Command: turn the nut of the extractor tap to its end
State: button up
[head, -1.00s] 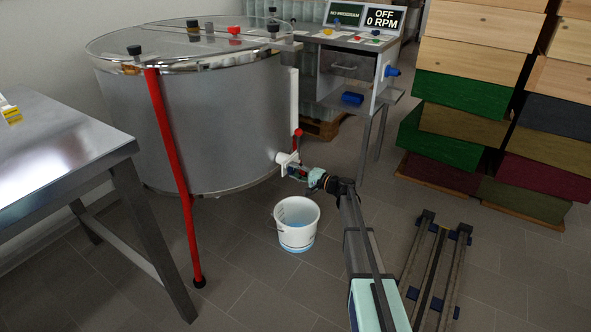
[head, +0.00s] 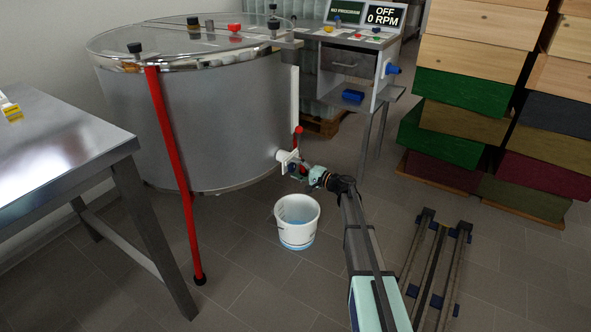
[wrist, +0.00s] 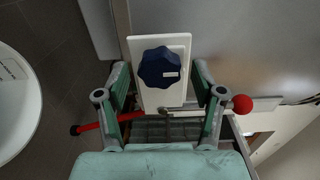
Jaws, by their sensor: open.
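The blue lobed nut (wrist: 160,68) of the extractor tap faces the wrist camera, in front of a white plate (wrist: 178,42). In the head view the tap's pale plate (head: 284,157) shows low on the steel drum (head: 215,120); the nut is mostly hidden there by my gripper. My gripper (wrist: 161,76) is open, with one finger on each side of the nut. Gaps show between the fingers and the nut, and I see no contact. It also shows in the head view, close to the tap (head: 299,169).
A white bucket (head: 297,232) stands on the floor below the tap. A red rod (wrist: 88,128) and red ball (wrist: 242,104) lie close to the fingers. A control stand (head: 350,75) is behind, a steel table (head: 60,150) left, stacked boxes (head: 480,100) right.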

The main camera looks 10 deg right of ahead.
jog(key=v, duration=1.1)
jog(key=shift+s+d, duration=0.25)
jog(key=shift+d, duration=0.05)
